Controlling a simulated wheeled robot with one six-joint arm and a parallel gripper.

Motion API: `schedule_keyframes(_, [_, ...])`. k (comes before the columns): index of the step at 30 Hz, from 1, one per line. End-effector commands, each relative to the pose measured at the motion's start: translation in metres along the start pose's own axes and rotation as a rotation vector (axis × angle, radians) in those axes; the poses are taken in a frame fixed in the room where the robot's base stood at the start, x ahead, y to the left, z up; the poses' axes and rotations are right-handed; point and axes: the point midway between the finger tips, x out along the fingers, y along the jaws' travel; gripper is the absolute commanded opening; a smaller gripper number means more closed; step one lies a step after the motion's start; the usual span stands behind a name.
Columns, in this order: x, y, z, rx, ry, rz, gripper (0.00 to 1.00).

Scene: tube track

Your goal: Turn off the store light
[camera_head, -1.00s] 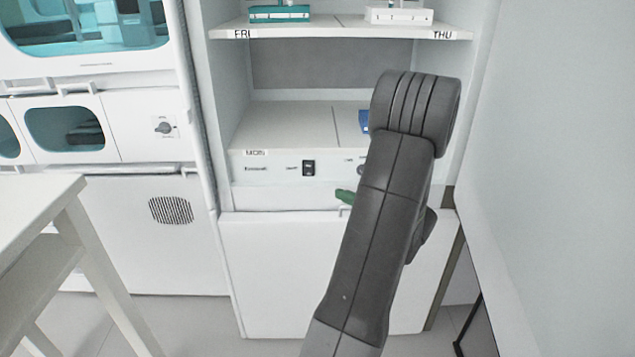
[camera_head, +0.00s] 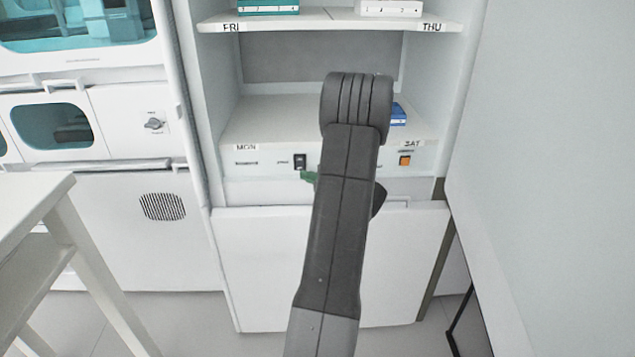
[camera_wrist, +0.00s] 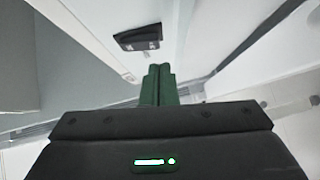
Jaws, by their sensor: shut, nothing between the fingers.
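A black rocker switch (camera_head: 300,161) sits on the white panel strip under the MON/SAT shelf. An orange switch (camera_head: 404,160) is at the right end of the same strip. Their small labels are too blurred to read, so I cannot tell which belongs to the store light. My gripper (camera_head: 309,177) has green fingers, partly hidden behind my arm, and appears just below and right of the black switch. In the wrist view the green fingers (camera_wrist: 159,72) are together and empty. A black switch (camera_wrist: 138,38) shows just beyond their tips, slightly left, apparently without contact.
A blue box (camera_head: 398,115) stands on the lower shelf (camera_head: 265,118). The upper shelf (camera_head: 312,20) holds a teal box (camera_head: 268,5) and a white box (camera_head: 390,7). A knob (camera_head: 154,124) is on the left cabinet. A white table (camera_head: 30,205) stands at left, a large pale panel at right.

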Motion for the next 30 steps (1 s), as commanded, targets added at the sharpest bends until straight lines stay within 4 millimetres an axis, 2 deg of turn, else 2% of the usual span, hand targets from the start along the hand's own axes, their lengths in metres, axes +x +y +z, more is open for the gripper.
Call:
schedule_keyframes(7, [0.014, 0.000, 0.014, 0.001, 0.001, -0.001, 0.00])
schedule_keyframes(18, [0.015, 0.000, 0.015, 0.000, 0.001, -0.001, 0.00])
schedule_keyframes(28, [0.021, -0.009, 0.021, -0.050, 0.001, 0.048, 0.00])
schedule_keyframes(30, [0.020, -0.002, 0.020, -0.046, 0.001, 0.045, 0.00])
